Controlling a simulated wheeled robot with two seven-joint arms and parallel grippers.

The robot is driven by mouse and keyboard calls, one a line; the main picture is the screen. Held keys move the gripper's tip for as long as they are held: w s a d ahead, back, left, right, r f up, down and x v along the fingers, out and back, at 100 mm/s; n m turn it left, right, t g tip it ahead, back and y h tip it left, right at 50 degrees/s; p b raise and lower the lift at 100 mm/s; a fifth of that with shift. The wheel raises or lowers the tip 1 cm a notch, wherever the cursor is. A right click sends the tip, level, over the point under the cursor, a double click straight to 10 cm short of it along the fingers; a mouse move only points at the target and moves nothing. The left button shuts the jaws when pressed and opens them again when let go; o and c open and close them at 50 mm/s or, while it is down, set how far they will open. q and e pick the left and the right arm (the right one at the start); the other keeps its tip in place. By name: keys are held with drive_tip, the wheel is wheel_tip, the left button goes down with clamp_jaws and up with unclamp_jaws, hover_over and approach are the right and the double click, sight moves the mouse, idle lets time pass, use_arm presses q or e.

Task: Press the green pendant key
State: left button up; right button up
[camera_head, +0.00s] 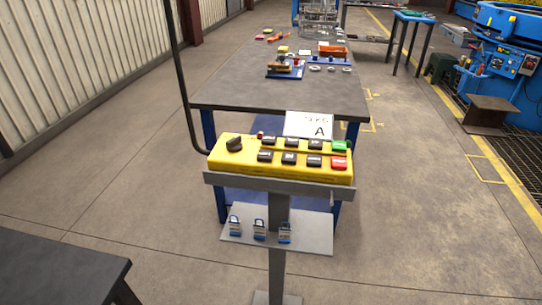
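The yellow pendant box (222,161) lies on a grey stand in the middle of the head view. The green pendant key (341,146) is at the upper right end of its face. A red key (339,162) sits just below the green one. Several black keys (290,144) run in two rows to the left of them. A black rotary knob (234,144) is at the box's left end. Neither of my grippers shows in the view, and nothing covers the green key.
A white card marked A (310,123) stands behind the box. Blue padlocks (259,229) sit on a lower shelf (313,232). A grey workbench (235,94) with parts stands behind. A dark table (55,275) is at lower left. Blue machinery (500,75) stands right; floor between is clear.

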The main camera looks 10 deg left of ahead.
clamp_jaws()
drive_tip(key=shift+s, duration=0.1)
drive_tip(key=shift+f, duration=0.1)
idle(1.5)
